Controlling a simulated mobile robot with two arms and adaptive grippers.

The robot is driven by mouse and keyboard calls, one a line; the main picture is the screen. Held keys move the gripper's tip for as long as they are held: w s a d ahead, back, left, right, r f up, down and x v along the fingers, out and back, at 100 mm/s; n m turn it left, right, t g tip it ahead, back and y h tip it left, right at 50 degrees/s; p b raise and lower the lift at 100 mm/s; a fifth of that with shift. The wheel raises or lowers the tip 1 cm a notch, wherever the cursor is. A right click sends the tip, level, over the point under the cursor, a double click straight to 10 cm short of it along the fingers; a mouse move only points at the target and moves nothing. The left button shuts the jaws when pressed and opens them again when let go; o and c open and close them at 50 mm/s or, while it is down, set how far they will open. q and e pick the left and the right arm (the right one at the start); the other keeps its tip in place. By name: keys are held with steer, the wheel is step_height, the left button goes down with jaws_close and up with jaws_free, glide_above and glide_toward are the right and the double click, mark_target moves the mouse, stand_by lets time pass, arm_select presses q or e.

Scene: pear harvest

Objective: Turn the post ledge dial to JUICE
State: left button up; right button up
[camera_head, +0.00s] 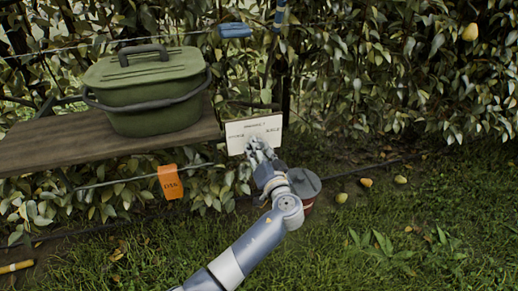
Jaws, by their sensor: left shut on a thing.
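A white label plate (235,138) stands upright at the right end of the wooden ledge, with small dark lettering that is hard to read. One word is on its left, one on its right and one along the top. My left gripper (257,146) reaches up from below to the plate's lower middle and is shut there on the dial. My fingers hide the dial, so I cannot tell which word it points to. My right gripper is out of view.
A green lidded bin (150,95) with a dark handle stands on the wooden ledge (60,145). An orange tag (170,182) hangs below it. A grey-lidded red container (306,185) stands behind my arm. Several pears, one here (341,198), lie on the grass to the right.

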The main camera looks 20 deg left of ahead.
arm_select(q)
steer(key=shift+r+m+p, duration=0.1)
steer(key=shift+m+p, duration=4.1)
steer(key=shift+m, duration=4.2)
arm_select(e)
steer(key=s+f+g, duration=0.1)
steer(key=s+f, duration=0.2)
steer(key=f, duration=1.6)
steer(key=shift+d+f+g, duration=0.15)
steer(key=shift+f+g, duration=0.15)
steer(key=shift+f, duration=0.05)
arm_select(q)
steer(key=o, duration=1.1)
steer(key=shift+c, duration=0.2)
